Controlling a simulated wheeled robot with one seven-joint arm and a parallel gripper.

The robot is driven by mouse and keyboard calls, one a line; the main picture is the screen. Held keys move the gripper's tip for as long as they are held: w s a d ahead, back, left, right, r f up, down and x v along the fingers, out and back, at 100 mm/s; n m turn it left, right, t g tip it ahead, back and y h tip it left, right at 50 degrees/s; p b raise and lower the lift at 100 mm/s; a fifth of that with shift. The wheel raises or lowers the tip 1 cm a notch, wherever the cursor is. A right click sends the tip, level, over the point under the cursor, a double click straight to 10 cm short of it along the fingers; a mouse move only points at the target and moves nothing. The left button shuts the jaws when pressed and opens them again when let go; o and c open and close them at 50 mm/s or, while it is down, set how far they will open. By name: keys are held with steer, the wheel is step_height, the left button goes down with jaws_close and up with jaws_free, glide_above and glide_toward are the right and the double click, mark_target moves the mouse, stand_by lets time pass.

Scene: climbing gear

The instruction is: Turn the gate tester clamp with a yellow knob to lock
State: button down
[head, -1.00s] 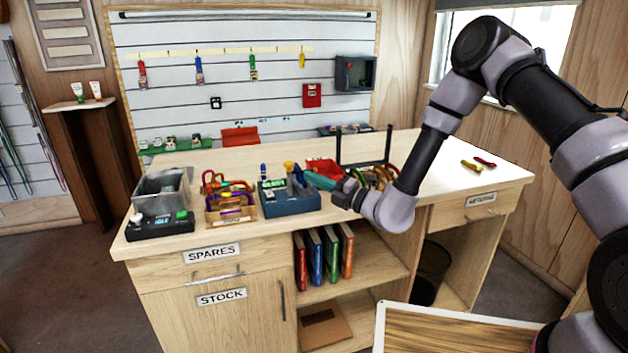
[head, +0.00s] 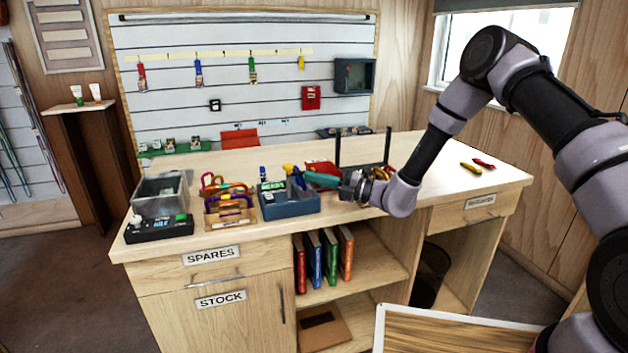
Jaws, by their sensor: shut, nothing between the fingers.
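The gate tester (head: 290,206) is a blue-grey box near the front edge of the bench, with a small display at its left. Its clamp's yellow knob (head: 288,168) shows at the top of the box, beside a blue part. My gripper (head: 309,177) has teal fingers and reaches in from the right. The fingers are shut and empty, with their tips close to the right of the knob. At this size I cannot tell whether they touch the clamp. The clamp's exact angle is too small to read.
Carabiners on a wooden rack (head: 230,217) stand left of the tester. A clear bin (head: 160,193) and a black device (head: 160,228) are farther left. A red tray (head: 322,168) and a black frame (head: 363,150) are behind my gripper. The bench's right side is mostly clear.

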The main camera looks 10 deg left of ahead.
steer(key=shift+w+a+n+g, duration=0.1)
steer(key=shift+w+n+g, duration=0.5)
steer(key=shift+g, duration=0.4)
steer(key=shift+a, duration=0.1)
steer(key=shift+w+a, duration=0.1)
steer(key=shift+w, duration=0.1)
